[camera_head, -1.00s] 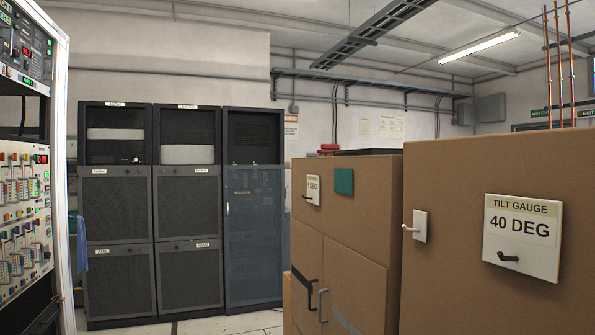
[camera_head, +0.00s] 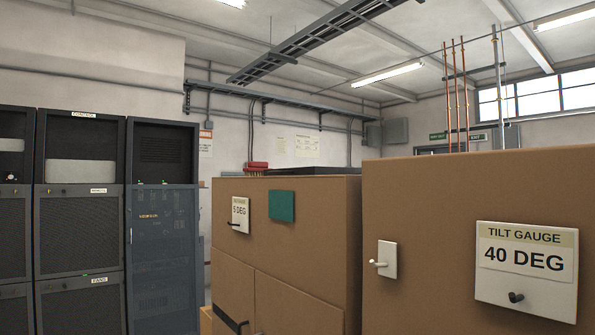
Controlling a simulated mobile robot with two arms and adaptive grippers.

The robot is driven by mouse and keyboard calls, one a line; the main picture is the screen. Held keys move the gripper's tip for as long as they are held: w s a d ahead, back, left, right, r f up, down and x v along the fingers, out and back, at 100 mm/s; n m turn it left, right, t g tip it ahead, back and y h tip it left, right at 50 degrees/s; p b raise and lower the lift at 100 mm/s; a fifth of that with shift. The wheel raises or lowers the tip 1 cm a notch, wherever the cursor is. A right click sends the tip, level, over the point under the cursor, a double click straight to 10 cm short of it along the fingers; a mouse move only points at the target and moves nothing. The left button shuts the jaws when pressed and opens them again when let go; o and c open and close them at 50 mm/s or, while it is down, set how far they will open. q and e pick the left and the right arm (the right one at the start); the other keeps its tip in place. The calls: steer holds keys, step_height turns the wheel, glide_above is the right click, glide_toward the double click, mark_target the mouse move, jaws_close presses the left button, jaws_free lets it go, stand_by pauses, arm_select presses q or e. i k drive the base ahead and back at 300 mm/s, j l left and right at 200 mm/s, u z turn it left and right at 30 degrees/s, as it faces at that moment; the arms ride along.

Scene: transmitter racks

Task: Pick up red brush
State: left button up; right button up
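A small red object (camera_head: 257,167) shows at the top left edge of the farther brown cabinet (camera_head: 330,220), beside a flat dark item (camera_head: 313,171). It is too small to tell whether it is the red brush. No other likely brush is visible. Neither of my grippers is in view.
A nearer brown cabinet (camera_head: 430,240) with a 40 DEG tilt gauge plate (camera_head: 527,268) fills the right foreground. Dark racks (camera_head: 80,215) stand along the left wall. A cable tray (camera_head: 300,42) hangs overhead. Little floor shows.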

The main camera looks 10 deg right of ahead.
mark_target(254, 169)
steer(key=i+j+u, duration=0.3)
steer(key=i+j, duration=0.15)
steer(key=i+j+u, duration=0.3)
steer(key=i, duration=0.25)
steer(key=i+j+u, duration=0.3)
steer(key=i, duration=0.2)
steer(key=i+u, duration=0.25)
steer(key=i, duration=0.3)
